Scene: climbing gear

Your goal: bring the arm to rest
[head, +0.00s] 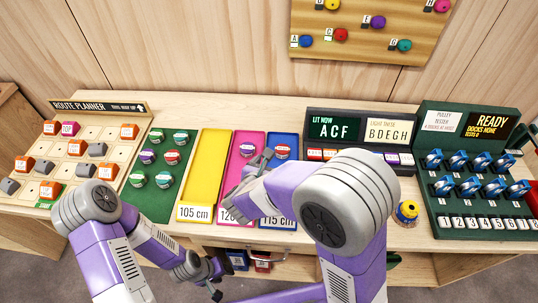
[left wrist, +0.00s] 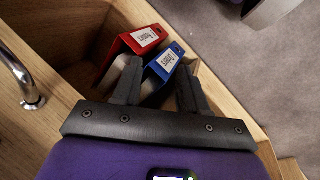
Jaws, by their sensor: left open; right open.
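My left arm comes in from the left in the head view and bends down at the table's front edge. Its gripper (head: 215,284) hangs below the tabletop, in front of the open shelf. In the left wrist view the left gripper's two dark fingers (left wrist: 158,66) are apart with nothing gripped. They point toward a red labelled item (left wrist: 146,38) and a blue labelled item (left wrist: 163,67) in a wooden compartment. My right gripper (head: 255,166) is open above the pink and blue trays; its forearm hides parts of them. Whether it touches anything there is hard to tell.
The yellow tray (head: 204,165) is empty. The pink tray (head: 233,171) and blue tray (head: 284,165) hold round pieces. A route planner board (head: 90,160), green mat (head: 155,190) and pulley rack (head: 478,205) fill the table. A metal handle (left wrist: 22,80) is beside the left gripper.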

